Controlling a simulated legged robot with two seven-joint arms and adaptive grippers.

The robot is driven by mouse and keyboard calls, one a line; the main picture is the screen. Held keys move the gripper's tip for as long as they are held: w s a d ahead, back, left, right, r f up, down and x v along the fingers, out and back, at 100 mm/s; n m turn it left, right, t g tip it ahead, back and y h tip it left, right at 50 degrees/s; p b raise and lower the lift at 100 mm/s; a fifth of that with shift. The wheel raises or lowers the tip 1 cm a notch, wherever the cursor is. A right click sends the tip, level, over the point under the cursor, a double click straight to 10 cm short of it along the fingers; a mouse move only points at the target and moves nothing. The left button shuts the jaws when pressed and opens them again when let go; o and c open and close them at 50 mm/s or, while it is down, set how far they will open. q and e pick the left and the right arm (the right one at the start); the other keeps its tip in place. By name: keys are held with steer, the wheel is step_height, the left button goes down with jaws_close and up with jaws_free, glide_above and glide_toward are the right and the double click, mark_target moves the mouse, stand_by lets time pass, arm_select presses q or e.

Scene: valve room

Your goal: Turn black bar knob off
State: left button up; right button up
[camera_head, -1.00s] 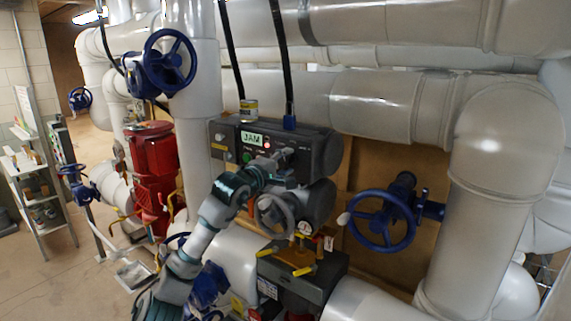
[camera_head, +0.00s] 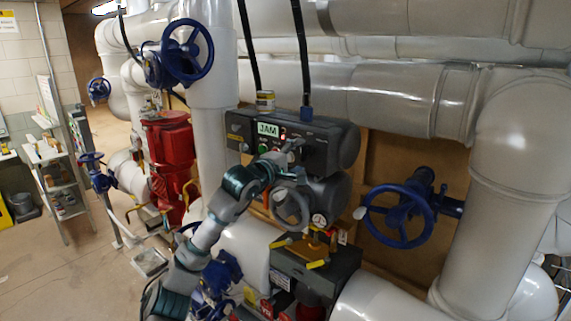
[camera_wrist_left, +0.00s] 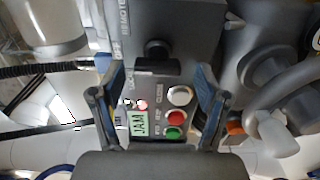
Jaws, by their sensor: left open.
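The black bar knob (camera_wrist_left: 155,58) is on the dark grey control box (camera_wrist_left: 185,25), toward the top of the left wrist view. Its bar lies crosswise in that view. My left gripper (camera_wrist_left: 160,92) is open, with one finger on each side of the panel. The knob shows just beyond the fingertips, and I see no clear contact. In the head view, my left gripper (camera_head: 292,150) is at the front of the box (camera_head: 335,147), right of the green JAM label (camera_head: 268,130). The knob is hard to make out there. My right gripper is out of view.
Red and green buttons (camera_wrist_left: 174,125) sit between the fingers in the wrist view. A grey handwheel (camera_head: 290,207) is close below my gripper. A blue handwheel (camera_head: 400,215) is to the right.

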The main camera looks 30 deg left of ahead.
arm_select(q)
steer(key=s+a, duration=0.1)
steer(key=s, duration=0.8)
steer(key=shift+s+f, duration=0.2)
steer(key=shift+s, duration=0.2)
